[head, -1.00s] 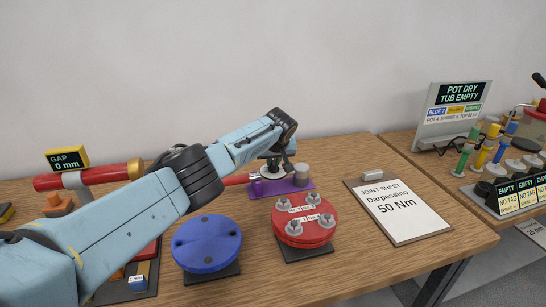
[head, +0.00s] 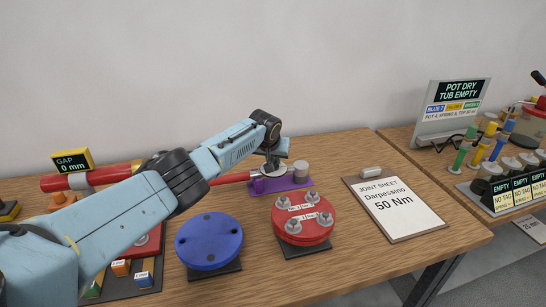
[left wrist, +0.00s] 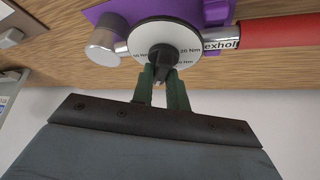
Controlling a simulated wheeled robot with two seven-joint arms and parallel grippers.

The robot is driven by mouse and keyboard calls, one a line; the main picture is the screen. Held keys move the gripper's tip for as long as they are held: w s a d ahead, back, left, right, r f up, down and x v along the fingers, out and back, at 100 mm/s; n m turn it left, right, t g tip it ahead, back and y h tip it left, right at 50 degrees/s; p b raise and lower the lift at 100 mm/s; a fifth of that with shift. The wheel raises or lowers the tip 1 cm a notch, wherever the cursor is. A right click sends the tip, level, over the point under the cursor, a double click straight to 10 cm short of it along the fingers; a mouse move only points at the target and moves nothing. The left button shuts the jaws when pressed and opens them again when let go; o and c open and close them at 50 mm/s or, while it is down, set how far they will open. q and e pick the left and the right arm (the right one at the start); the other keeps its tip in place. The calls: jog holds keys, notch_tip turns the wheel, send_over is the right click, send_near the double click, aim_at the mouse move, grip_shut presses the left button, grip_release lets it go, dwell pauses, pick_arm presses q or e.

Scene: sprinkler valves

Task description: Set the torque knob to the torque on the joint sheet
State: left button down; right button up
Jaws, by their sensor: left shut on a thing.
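The torque wrench has a red handle (left wrist: 280,32) and a white round dial (left wrist: 160,42) with a dark knob (left wrist: 162,57) at its middle. It rests in a purple holder (head: 292,183) at the back of the bench. My left gripper (head: 271,166) is at the dial; in the left wrist view its green fingers (left wrist: 164,80) are shut on the knob. Dial marks include 20 Nm; others are partly covered, and the knob's setting cannot be read surely. The joint sheet (head: 397,207) reads "Darpessino 50 Nm". My right gripper is not in view.
A red flange (head: 303,236) with several bolts and a blue disc (head: 208,243) stand in front of the wrench. A GAP 0 mm display (head: 72,161) is at the left. A second bench at the right holds a sign (head: 452,112) and several coloured parts.

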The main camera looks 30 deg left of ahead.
pick_arm(q)
jog(key=shift+m+h, duration=0.3)
jog(key=shift+m, duration=0.3)
jog(key=shift+a+f+m+h+b, duration=0.1)
jog(key=shift+m+h+b, duration=0.2)
jog(key=shift+m, duration=0.1)
jog(key=shift+m+h+b, duration=0.5)
jog(key=shift+m+b, duration=0.2)
jog(key=shift+m, duration=0.3)
jog(key=c, duration=1.3)
grip_release()
